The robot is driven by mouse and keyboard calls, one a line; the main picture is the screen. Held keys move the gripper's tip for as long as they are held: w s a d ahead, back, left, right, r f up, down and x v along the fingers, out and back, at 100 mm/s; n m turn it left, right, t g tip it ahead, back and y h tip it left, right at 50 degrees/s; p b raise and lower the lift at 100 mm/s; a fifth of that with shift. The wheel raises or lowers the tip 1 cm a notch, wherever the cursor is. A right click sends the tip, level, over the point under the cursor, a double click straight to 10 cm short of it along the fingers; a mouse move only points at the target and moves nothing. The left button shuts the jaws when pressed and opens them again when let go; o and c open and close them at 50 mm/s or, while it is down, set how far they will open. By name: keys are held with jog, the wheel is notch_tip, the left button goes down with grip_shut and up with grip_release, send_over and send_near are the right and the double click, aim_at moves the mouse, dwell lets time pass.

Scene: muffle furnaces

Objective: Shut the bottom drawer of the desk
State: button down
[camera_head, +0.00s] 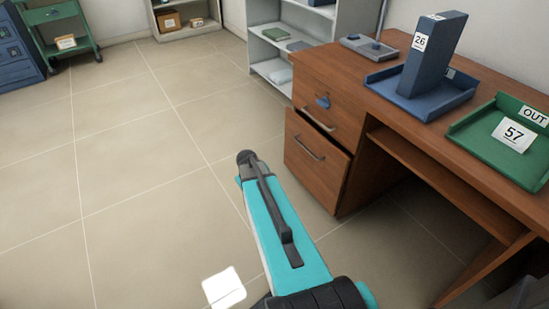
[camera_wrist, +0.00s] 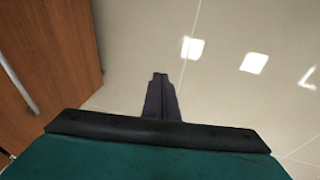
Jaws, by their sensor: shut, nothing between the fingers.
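The wooden desk (camera_head: 440,118) stands at the right in the head view. Its bottom drawer (camera_head: 316,165) has a brown front with a grey bar handle (camera_head: 309,148). The drawer stands out a little from the desk body, so it is partly open. My gripper (camera_wrist: 160,76) shows in the wrist view with its dark fingers together, empty, over the floor. A brown wooden front with a bar handle (camera_wrist: 19,91) stands to its left, apart from the fingers; it looks like the drawer front. In the head view my teal arm reaches left of the drawer, and the fingertips are not clear.
The top drawer (camera_head: 328,106) looks flush. A blue tray (camera_head: 452,98) with an upright blue binder (camera_head: 432,58) and a green tray (camera_head: 475,135) lie on the desk. A grey shelf (camera_head: 268,50) stands behind the desk. The tiled floor (camera_head: 140,170) at left is clear.

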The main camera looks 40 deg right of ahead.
jog(key=s+a+f+g+y, duration=0.1)
jog(key=s+a+f, duration=0.3)
jog(key=a, duration=0.3)
jog(key=s+a+f+n+g, duration=0.1)
jog(key=s+a+f, duration=0.3)
jog(key=a, duration=0.2)
jog(key=s+a+f+g+y, duration=0.1)
jog(key=s+a+f, duration=0.3)
jog(key=a, duration=0.3)
jog(key=s+a+f+g, duration=0.1)
jog(key=s+a+f, duration=0.1)
jog(key=s+a, duration=0.3)
jog(key=s+a+f+n+g, duration=0.1)
jog(key=s+a+f+g, duration=0.1)
jog(key=s+a, duration=0.4)
jog(key=s+f, duration=0.1)
jog(key=s, duration=0.4)
jog(key=shift+s+g+y, duration=0.2)
jog(key=shift+g+y, duration=0.1)
jog(key=shift+y, duration=0.1)
